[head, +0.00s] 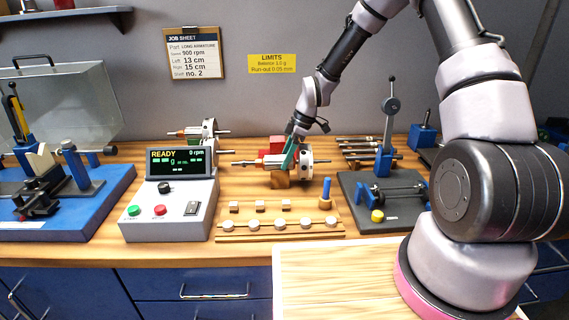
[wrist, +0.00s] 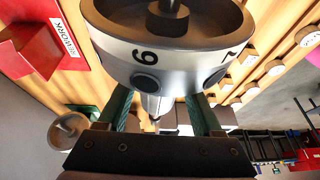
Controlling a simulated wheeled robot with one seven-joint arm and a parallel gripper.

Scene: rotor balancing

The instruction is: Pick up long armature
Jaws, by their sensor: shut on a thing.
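The long armature (head: 304,166) lies level at the middle of the bench, with its shaft running left and right and a silver numbered disc at its right part. My gripper (head: 287,158) reaches down from above and is shut on its shaft just left of the disc. In the wrist view, my gripper's green fingers (wrist: 160,110) stand on both sides of the shaft, and the silver disc (wrist: 165,62) with the numbers 6 and 7 fills the top. A wooden stand (head: 280,181) shows below the armature. I cannot tell whether they touch.
A second armature (head: 200,131) sits behind the grey READY console (head: 168,205). A wooden tray (head: 280,236) with several small weights is in front. A red REWORK bin (wrist: 38,47) shows in the wrist view.

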